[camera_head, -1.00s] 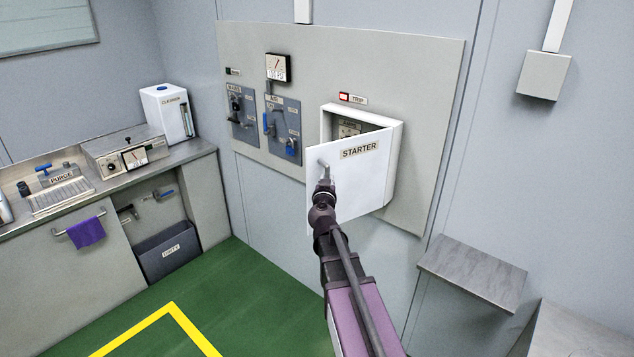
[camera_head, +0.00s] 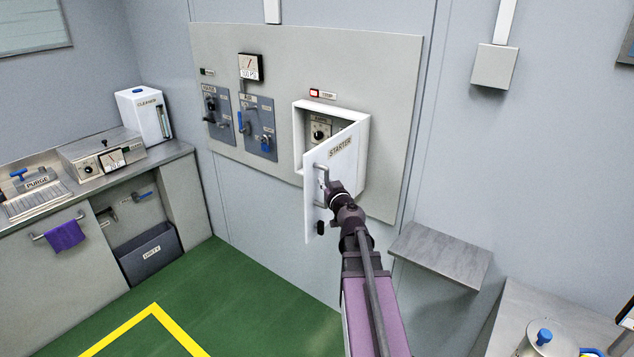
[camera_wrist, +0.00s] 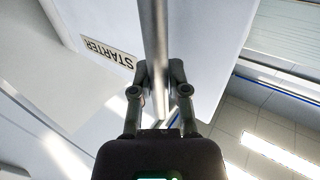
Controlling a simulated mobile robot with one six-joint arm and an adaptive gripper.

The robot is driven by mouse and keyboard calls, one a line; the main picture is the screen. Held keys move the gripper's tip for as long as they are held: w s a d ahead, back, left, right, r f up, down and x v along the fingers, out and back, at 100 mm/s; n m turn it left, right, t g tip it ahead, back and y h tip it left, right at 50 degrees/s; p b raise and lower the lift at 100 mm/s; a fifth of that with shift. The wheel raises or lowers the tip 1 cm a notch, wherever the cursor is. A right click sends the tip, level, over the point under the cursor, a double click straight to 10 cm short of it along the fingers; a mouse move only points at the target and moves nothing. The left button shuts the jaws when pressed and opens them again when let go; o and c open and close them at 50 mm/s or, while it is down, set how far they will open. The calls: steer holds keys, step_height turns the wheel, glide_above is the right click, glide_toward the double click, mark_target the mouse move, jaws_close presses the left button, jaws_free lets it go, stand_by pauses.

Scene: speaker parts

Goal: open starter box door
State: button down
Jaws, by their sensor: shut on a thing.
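The starter box (camera_head: 366,140) is a white wall box on the grey panel. Its white door (camera_head: 345,165), labelled STARTER, is swung part way out, hinged on the right side. Inside the box a plate with a black knob (camera_head: 318,132) shows. My gripper (camera_head: 328,187) is at the handle (camera_head: 321,172) on the door's free edge. In the wrist view my gripper (camera_wrist: 158,92) is shut on the handle bar (camera_wrist: 153,40), with the STARTER label (camera_wrist: 108,52) beside it. My wrist hides part of the lower door.
A grey shelf (camera_head: 440,252) juts from the wall at the right, below the box. A counter (camera_head: 100,175) with a cleaner box (camera_head: 143,115) and purge unit stands at the left. The green floor (camera_head: 250,300) in front is clear.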

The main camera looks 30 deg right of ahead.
steer(key=shift+s+d+n+y, duration=0.35)
steer(key=shift+s+y, duration=0.15)
steer(key=shift+s, duration=0.15)
steer(key=c, duration=0.6)
jaws_free()
steer(key=s, duration=0.7)
steer(key=shift+s+a, duration=0.25)
steer(key=shift+a, duration=0.2)
steer(key=shift+w, duration=0.1)
